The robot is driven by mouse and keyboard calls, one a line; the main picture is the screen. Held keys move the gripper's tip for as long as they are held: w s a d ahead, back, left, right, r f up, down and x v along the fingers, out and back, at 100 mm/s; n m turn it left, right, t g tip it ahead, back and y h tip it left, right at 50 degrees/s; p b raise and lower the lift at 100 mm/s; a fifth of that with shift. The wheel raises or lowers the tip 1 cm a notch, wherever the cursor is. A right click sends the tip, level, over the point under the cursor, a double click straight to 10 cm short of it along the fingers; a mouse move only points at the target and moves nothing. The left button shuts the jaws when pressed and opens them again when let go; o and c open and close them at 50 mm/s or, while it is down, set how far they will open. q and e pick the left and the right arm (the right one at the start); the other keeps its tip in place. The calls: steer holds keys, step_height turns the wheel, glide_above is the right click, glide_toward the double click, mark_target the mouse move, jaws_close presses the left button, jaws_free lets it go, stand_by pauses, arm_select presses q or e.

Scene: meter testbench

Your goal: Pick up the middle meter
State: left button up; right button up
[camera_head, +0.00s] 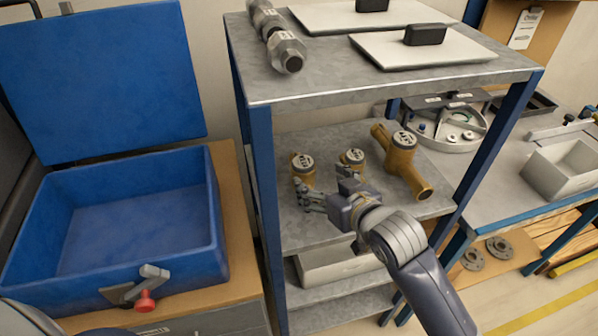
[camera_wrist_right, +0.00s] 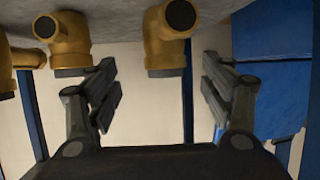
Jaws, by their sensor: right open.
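Three brass-yellow meters stand on the middle shelf: the left meter (camera_head: 303,166), the middle meter (camera_head: 352,158) and the larger right meter (camera_head: 403,165). My right gripper (camera_head: 330,188) is open and empty in front of the left and middle meters, partly covering the middle one's lower part. In the right wrist view the picture is upside down. One meter, seemingly the left one (camera_wrist_right: 168,45), shows between the open fingers (camera_wrist_right: 160,95), beyond them. Another, seemingly the middle one (camera_wrist_right: 68,40), is by the left finger. My left gripper is not seen.
The shelf unit's top (camera_head: 330,82) lies above the meters, with blue posts (camera_head: 263,165) at its sides. An open blue box (camera_head: 125,215) stands at left. A grey bin (camera_head: 335,262) sits on the shelf below. A side bench (camera_head: 505,190) is at right.

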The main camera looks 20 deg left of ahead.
mark_target(309, 174)
steer(key=x, duration=0.2)
steer(key=shift+w+a+f, duration=0.1)
steer(key=shift+w+a, duration=0.1)
steer(key=shift+w, duration=0.05)
steer(key=shift+w+a+f, duration=0.1)
steer(key=shift+w+a, duration=0.1)
steer(key=p+x, duration=0.1)
steer(key=x, duration=0.3)
steer(key=shift+s+a+r+p, duration=0.15)
steer(key=shift+a+r+p, duration=0.05)
steer(key=shift+a+p, duration=0.15)
steer(key=shift+w+a+f, duration=0.3)
steer(key=shift+w+a, duration=0.05)
steer(key=shift+w, duration=0.1)
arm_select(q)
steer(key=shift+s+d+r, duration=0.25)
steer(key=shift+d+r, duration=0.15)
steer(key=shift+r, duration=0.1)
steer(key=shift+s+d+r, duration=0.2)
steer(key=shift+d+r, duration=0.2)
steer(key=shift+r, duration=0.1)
arm_select(e)
steer(key=c, duration=1.7)
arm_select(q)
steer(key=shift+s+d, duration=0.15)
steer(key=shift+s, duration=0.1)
arm_select(e)
steer(key=shift+r, duration=0.15)
jaws_close()
